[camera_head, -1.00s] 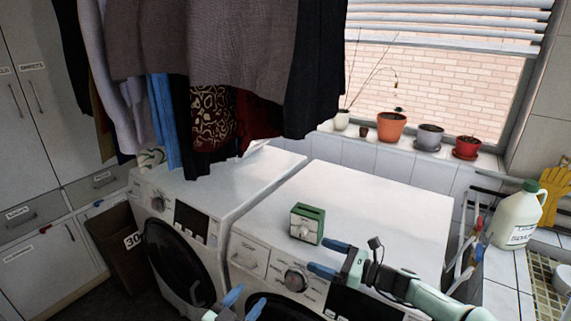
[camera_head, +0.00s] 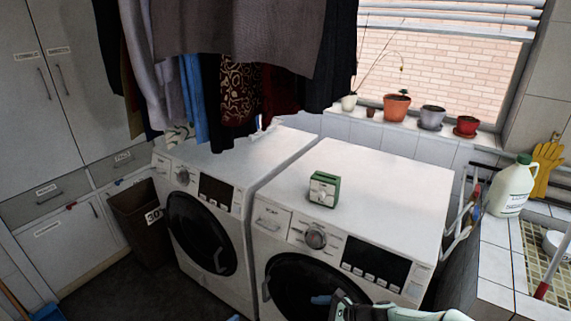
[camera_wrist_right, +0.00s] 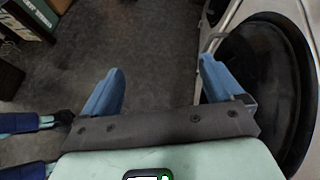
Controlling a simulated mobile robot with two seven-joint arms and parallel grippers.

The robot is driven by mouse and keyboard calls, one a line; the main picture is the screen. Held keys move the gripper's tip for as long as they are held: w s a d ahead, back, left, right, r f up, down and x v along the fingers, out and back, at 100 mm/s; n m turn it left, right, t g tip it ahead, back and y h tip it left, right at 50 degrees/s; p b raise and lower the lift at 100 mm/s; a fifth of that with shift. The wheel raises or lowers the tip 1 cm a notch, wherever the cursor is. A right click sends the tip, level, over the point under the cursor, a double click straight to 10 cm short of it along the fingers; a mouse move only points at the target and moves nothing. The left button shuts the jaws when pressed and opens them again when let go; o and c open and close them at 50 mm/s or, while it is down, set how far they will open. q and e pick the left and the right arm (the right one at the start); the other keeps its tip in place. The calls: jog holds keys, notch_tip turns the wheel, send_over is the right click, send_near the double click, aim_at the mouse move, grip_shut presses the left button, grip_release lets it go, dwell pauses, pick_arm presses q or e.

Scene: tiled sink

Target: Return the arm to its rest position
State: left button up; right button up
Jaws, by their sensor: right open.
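My right gripper (camera_wrist_right: 160,82) is open in the right wrist view, its two blue fingers wide apart with nothing between them. Below them is dark floor. In the head view one blue fingertip and part of the right wrist show at the bottom edge, in front of the right washing machine (camera_head: 395,210). Only a small blue tip of my left gripper (camera_head: 234,318) shows at the bottom edge of the head view, so its jaws cannot be judged.
A small green-and-white box (camera_head: 323,188) stands on the right machine. The left machine (camera_head: 232,170) stands beside it. A white jug (camera_head: 511,190) is on the tiled counter at right. A brown bin (camera_head: 140,222) stands at left. Dark floor lies open before the machines.

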pick_arm(q)
jog(key=s+a+f+n+g+y, duration=0.2)
jog(key=s+f+n+g, duration=0.35)
jog(key=s+f, duration=1)
pick_arm(e)
jog(key=s+d+f+n+g+h, duration=0.2)
jog(key=s+f+n+g+h, duration=0.45)
jog(key=s+f, duration=1.3)
pick_arm(q)
jog(key=s+f+n+g, duration=0.2)
jog(key=s+f+g, duration=0.5)
jog(key=s, duration=0.6)
jog(key=shift+s+x, duration=0.2)
jog(key=shift+x, duration=0.9)
pick_arm(e)
jog(key=s+d+f+n+t, duration=0.1)
jog(key=s+n, duration=0.9)
jog(key=s, duration=0.4)
jog(key=shift+s+f, duration=0.2)
jog(key=shift+s, duration=0.15)
